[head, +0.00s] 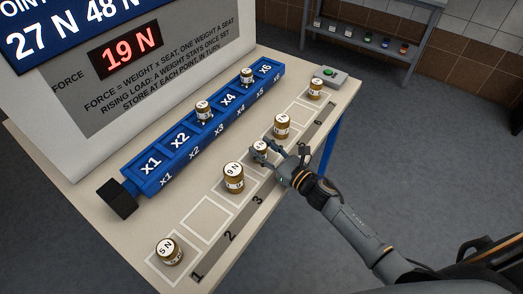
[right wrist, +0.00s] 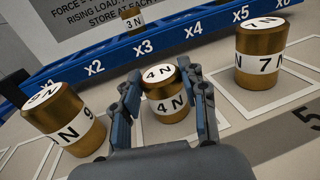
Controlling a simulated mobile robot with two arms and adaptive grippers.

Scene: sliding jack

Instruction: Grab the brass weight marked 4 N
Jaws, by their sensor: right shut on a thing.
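The brass weight marked 4 N (right wrist: 166,104) is a small cylinder with a white top and a white band. It stands upright in its outlined square on the bench, and in the head view it (head: 260,147) is partly covered by my right gripper (head: 275,149). In the right wrist view the two fingers of my right gripper (right wrist: 163,78) are on either side of the weight and shut on it. The 9 N weight (right wrist: 68,115) stands to its left and the 7 N weight (right wrist: 262,55) to its right. My left gripper is not in view.
A blue rail (head: 150,181) with marked seats runs behind, with a 3 N weight (head: 203,110) on x3 and another weight (head: 246,76) further right. A 5 N weight (head: 168,251) stands near left. A red display (head: 126,51) reads 19 N. Square 2 (head: 209,216) is empty.

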